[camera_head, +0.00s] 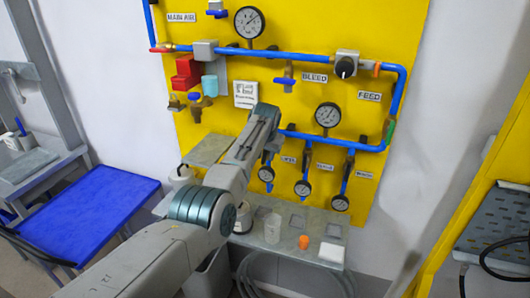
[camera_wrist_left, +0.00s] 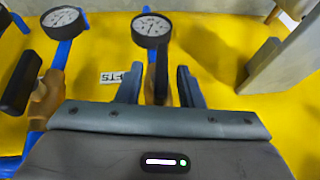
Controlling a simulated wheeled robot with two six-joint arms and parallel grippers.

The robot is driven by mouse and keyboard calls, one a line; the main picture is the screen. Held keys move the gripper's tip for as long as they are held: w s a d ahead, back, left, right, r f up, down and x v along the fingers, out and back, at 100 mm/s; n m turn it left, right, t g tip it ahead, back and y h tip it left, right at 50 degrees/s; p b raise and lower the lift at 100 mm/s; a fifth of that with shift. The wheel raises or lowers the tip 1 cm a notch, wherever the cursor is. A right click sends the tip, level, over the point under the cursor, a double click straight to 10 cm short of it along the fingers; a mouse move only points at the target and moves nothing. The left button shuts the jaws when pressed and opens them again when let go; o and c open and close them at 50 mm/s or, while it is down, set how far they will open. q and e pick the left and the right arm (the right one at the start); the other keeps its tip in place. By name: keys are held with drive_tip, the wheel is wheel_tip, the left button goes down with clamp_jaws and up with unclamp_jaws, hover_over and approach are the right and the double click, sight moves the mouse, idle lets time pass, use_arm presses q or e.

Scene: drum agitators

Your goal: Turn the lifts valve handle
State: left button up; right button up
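The lifts valve handle, a dark upright lever (camera_wrist_left: 160,88), shows in the left wrist view below a round gauge (camera_wrist_left: 151,30). A white label ending in "FTS" (camera_wrist_left: 115,78) is beside it. My left gripper (camera_wrist_left: 160,70) is open, one finger on each side of the lever, with a visible gap to each. In the head view my left gripper (camera_head: 271,146) is at the yellow panel, by the leftmost lower branch and its label (camera_head: 288,160). My arm hides the handle there. My right gripper is not in view.
In the left wrist view a neighbouring valve's black handle (camera_wrist_left: 20,82) and brass body (camera_wrist_left: 47,98) are to the left, and a grey block (camera_wrist_left: 285,60) is to the right. In the head view, a grey shelf (camera_head: 275,245) with small items lies below the panel.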

use_arm(q)
drive_tip(key=shift+w+f, duration=0.15)
drive_tip(key=shift+f, duration=0.15)
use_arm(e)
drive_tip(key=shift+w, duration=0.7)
use_arm(q)
drive_tip(key=shift+c, duration=0.4)
